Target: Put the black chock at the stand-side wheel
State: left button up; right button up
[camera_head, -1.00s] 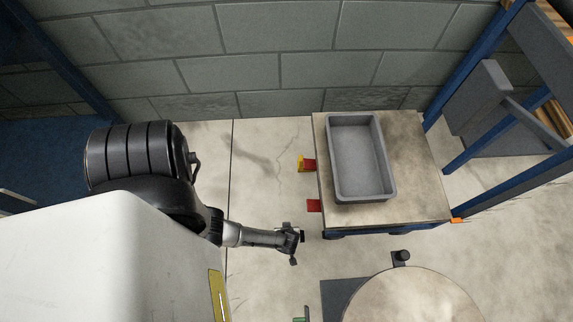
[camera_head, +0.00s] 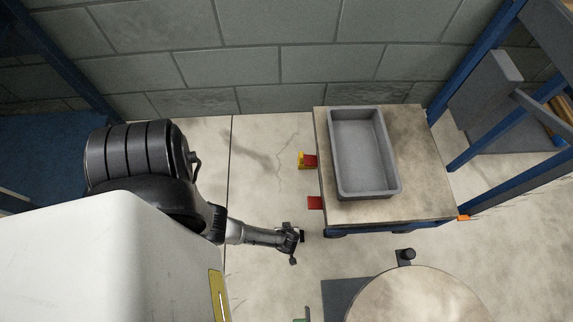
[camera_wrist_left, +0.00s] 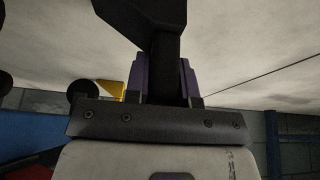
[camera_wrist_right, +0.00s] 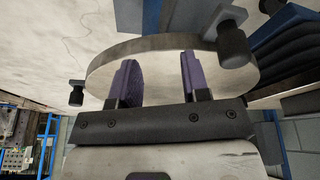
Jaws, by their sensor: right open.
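My left gripper (camera_head: 299,238) is low over the floor, left of the trolley's near left corner. In the left wrist view its purple fingers (camera_wrist_left: 166,80) are closed on a black block with a stem, which looks like the black chock (camera_wrist_left: 165,45). The chock is hard to make out in the head view. The trolley (camera_head: 425,170) carries a grey tray (camera_head: 394,188); a dark wheel (camera_head: 337,234) shows partly under its near edge. My right gripper (camera_wrist_right: 155,80) is open and empty at a round-topped stand (camera_wrist_right: 160,50), which also shows in the head view (camera_head: 420,297).
A yellow and red block (camera_head: 306,161) and a red piece (camera_head: 315,203) are at the trolley's left side. A black knob (camera_head: 405,255) stands at the round top's far edge. A blue frame (camera_head: 500,195) is at the right. Floor left of the trolley is mostly clear.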

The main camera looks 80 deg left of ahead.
pick_arm(q)
jog(key=o, duration=0.4)
jog(key=shift+o, duration=0.2)
jog(key=d+r+m+t+h+p, duration=0.1)
jog(key=r+m+p, duration=0.3)
jog(key=r, duration=1.8)
jog(key=d+r+m+t+h+p, duration=0.1)
jog(key=d+r+m+h+p, duration=0.2)
jog(key=r+m, duration=1)
notch_tip(320, 180, up, 10)
jog(key=shift+s+d+m+t+h+p, duration=0.25)
jog(key=shift+d+m+t+h+p, duration=0.05)
jog(key=shift+p, duration=0.35)
notch_tip(320, 180, up, 65)
jog(key=p, duration=6.5)
